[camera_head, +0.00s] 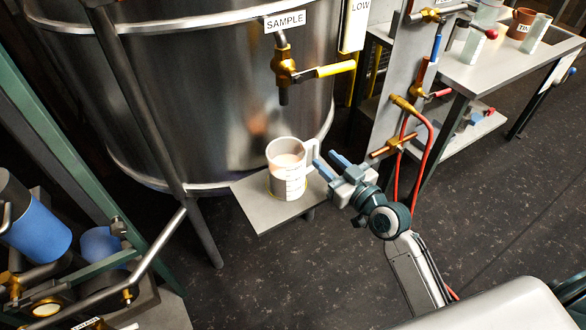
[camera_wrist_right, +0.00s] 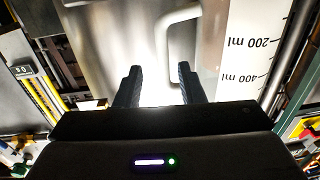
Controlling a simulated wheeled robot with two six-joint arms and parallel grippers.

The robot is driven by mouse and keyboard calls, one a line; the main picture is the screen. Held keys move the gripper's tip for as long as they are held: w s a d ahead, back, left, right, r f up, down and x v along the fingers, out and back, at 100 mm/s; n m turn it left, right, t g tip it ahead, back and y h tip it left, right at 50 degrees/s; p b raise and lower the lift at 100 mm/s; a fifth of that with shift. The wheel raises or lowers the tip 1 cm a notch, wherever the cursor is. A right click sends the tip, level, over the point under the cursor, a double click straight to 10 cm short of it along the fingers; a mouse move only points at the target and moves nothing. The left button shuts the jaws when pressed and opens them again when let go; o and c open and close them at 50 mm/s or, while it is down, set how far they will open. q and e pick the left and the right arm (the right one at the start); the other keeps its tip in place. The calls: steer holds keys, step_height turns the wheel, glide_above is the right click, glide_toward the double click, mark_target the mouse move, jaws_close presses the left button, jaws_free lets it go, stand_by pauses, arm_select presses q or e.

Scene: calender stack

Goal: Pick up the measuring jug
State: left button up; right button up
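My left gripper is not in view.
A large steel tank (camera_head: 210,95) stands behind the shelf. The sample valve (camera_head: 284,68) with a yellow lever hangs above the jug. A panel with valves and a red hose (camera_head: 427,150) stands close right of my gripper. A side table (camera_head: 480,75) holds glassware.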

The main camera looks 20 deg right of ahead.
mark_target(317, 153)
steer(key=x, duration=0.4)
steer(key=shift+s+a+r, duration=0.15)
steer(key=shift+a+r, duration=0.05)
steer(key=shift+w+a, duration=0.15)
steer(key=shift+w, duration=0.35)
jaws_close()
